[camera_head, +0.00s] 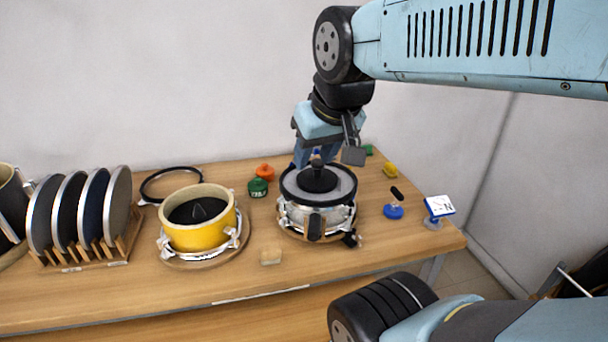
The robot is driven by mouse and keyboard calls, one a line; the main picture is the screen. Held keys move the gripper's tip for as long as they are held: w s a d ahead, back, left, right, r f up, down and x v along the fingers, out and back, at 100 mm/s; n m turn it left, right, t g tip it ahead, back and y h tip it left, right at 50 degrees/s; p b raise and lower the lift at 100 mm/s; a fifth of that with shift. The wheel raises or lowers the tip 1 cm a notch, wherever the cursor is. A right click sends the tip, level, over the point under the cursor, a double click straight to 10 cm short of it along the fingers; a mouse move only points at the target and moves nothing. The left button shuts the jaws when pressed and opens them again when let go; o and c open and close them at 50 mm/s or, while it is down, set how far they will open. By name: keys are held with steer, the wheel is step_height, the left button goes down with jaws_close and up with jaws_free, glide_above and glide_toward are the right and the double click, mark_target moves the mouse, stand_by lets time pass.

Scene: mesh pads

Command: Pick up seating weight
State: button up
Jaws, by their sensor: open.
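A round dark disc with a black knob, which looks like the seating weight (319,181), sits on top of a metal clamped vessel (333,217) right of the middle of the table. My gripper (327,157) is just above and behind the knob, pointing down, with its fingers apart. No thing shows held between them. The gap between fingers and knob is small, and I cannot tell whether they touch.
A yellow ring vessel (212,231) stands on a round board at left, beside a rack of upright discs (82,212). Green (258,187) and orange (265,171) small weights stand behind. A blue-based piece (393,211) and a small sign (439,206) stand at right. The front middle is mostly clear.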

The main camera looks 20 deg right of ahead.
steer(key=shift+o, duration=1.3)
steer(key=shift+w+d+r, duration=0.1)
steer(key=shift+o, duration=1.4)
steer(key=w+d+n+g, duration=0.1)
steer(key=w+d+g, duration=0.2)
steer(key=w, duration=0.8)
steer(key=shift+w+d+r, duration=0.2)
steer(key=shift+d+r, duration=0.05)
steer(key=shift+d, duration=0.85)
steer(key=g, duration=0.3)
glide_above(318, 161)
step_height(318, 161, down, 4)
steer(key=shift+n, duration=0.5)
steer(key=f, duration=0.8)
steer(key=shift+w+d+f, duration=0.15)
steer(key=shift+w+f, duration=0.05)
steer(key=shift+f, duration=0.1)
steer(key=shift+s+f, duration=0.15)
steer(key=shift+f, duration=2.7)
